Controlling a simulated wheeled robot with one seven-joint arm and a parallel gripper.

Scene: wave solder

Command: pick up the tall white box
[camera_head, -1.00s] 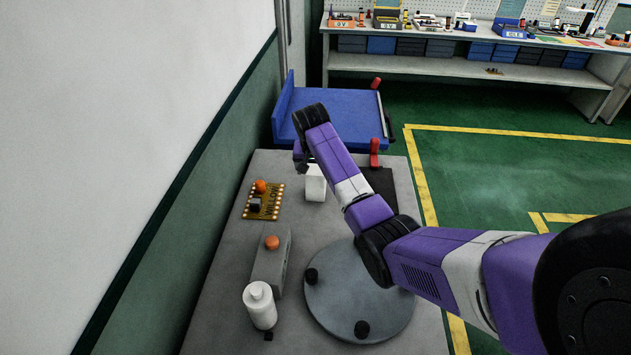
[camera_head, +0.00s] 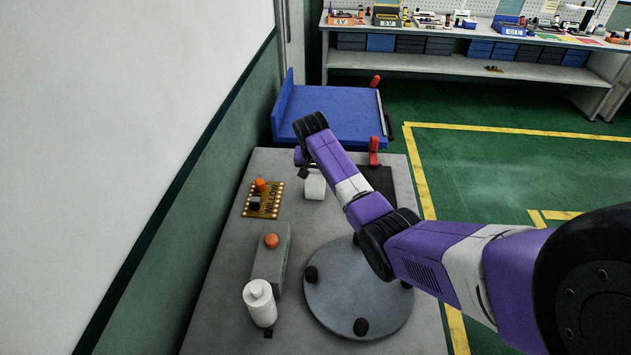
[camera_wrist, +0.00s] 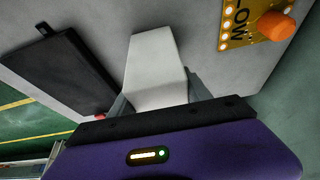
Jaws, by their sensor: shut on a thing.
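The tall white box (camera_head: 315,186) stands on the grey bench, partly hidden behind my arm in the head view. In the wrist view the white box (camera_wrist: 156,72) fills the middle, between the two fingers. My gripper (camera_wrist: 158,100) is shut on the box, with one finger on each side. In the head view my gripper (camera_head: 305,172) is at the top of the box, mostly hidden by the wrist. I cannot tell whether the box's base is touching the bench.
A yellow board with an orange knob (camera_head: 260,185) lies left of the box. A dark mat (camera_head: 378,180) lies to its right. A grey block with an orange button (camera_head: 271,241), a white bottle (camera_head: 260,304) and a round grey plate (camera_head: 340,310) are nearer. A blue conveyor-like table (camera_head: 345,108) stands behind.

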